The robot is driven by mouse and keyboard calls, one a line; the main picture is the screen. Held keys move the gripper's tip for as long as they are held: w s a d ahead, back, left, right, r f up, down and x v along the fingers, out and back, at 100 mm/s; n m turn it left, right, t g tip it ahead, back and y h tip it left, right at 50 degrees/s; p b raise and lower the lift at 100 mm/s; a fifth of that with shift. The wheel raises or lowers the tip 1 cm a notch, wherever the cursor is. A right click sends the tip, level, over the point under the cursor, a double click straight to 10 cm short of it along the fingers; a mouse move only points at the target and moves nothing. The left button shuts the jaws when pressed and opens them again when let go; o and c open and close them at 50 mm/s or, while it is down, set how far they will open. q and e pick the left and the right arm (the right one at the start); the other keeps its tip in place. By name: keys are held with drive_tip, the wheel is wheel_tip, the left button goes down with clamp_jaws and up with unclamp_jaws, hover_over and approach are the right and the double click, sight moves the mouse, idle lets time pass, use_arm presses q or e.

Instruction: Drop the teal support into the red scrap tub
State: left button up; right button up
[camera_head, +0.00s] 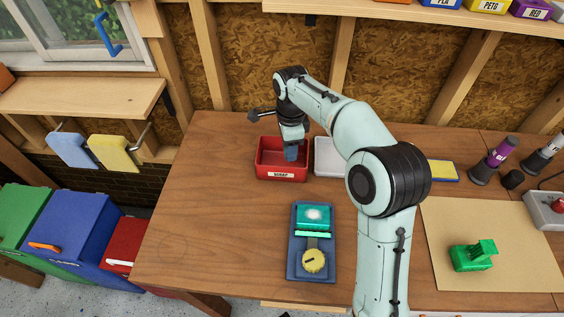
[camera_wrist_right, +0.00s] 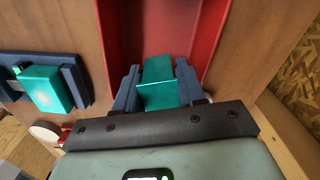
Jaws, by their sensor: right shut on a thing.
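The red scrap tub (camera_head: 268,176) stands on the bench with its "SCRAP" label facing front. My right gripper (camera_head: 291,152) reaches down over the right part of the tub. In the right wrist view, the gripper's dark blue fingers (camera_wrist_right: 158,75) are shut on the teal support (camera_wrist_right: 158,95), with the tub's red walls (camera_wrist_right: 212,40) around it. In the head view the support is hidden by the gripper and tub. I cannot tell whether the support touches the tub floor. My left gripper is not in view.
A white tray (camera_head: 328,170) stands close to the tub's right, partly behind my arm. A blue tray (camera_head: 296,262) in front holds a teal block (camera_head: 313,217) and a yellow round piece (camera_head: 314,262). A green print (camera_head: 470,258) sits on a tan mat. The bench's left side is clear.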

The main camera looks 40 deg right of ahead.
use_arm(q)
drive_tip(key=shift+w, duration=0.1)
use_arm(e)
drive_tip(key=shift+w, duration=0.1)
drive_tip(key=o, duration=1.2)
drive_tip(key=shift+o, duration=0.2)
drive_tip(key=shift+r, duration=0.1)
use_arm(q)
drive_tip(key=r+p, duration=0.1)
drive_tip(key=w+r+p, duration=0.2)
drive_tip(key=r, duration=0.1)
use_arm(e)
wheel_tip(320, 180, up, 13)
drive_tip(key=shift+r, duration=0.15)
